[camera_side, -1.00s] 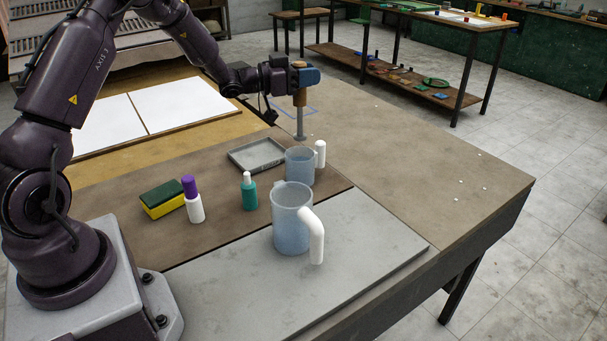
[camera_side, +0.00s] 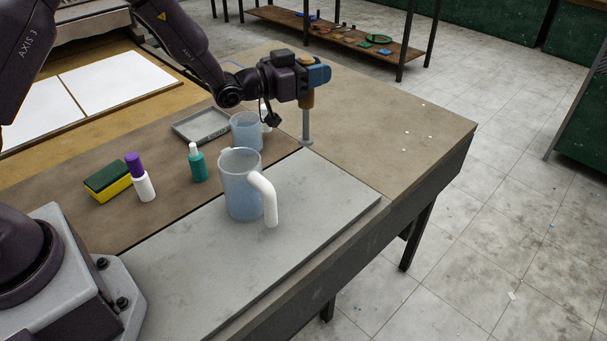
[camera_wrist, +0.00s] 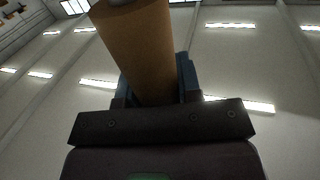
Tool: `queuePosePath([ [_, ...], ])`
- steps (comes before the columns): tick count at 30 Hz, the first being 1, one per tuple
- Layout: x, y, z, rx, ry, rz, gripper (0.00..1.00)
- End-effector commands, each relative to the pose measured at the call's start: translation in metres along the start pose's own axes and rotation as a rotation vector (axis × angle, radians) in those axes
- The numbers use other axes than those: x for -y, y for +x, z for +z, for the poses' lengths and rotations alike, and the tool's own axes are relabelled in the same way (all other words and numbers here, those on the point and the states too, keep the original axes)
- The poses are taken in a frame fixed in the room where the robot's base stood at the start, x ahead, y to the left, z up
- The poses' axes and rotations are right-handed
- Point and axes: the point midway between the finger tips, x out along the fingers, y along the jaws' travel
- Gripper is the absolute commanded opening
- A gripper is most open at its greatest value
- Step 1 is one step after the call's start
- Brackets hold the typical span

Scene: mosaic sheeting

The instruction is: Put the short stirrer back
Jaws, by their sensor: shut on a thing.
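My gripper (camera_side: 312,76), with blue fingers, is shut on the wooden handle of a stirrer (camera_side: 306,122). The stirrer hangs upright, with a grey shaft and a wider foot at the bottom. Its foot appears near the back corner of the grey slab; I cannot tell its height above the surface. In the wrist view the tan handle (camera_wrist: 140,55) stands between the fingers. A large translucent jug (camera_side: 240,190) with a white handle stands on the slab. A smaller translucent jug (camera_side: 246,134) stands behind it, left of the stirrer, its white handle partly hidden.
A shallow grey tray (camera_side: 198,125) lies left of the small jug. A green bottle (camera_side: 197,165), a white bottle with purple cap (camera_side: 143,183) and a yellow-green sponge (camera_side: 108,181) stand further left. The grey slab (camera_side: 310,190) is clear right of the large jug. The tabletop (camera_side: 400,130) is mostly clear on the right.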

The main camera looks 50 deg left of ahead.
Motion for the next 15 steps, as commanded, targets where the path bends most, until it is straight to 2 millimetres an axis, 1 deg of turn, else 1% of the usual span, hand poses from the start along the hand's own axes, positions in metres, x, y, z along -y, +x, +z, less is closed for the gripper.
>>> queuePosePath([
  [2,0.004,-0.002,0.007,0.002,-0.002,-0.026,0.00],
  [9,0.006,-0.002,0.049,0.004,-0.002,-0.035,0.00],
  [15,0.006,-0.002,0.067,0.002,-0.002,-0.035,0.00],
])
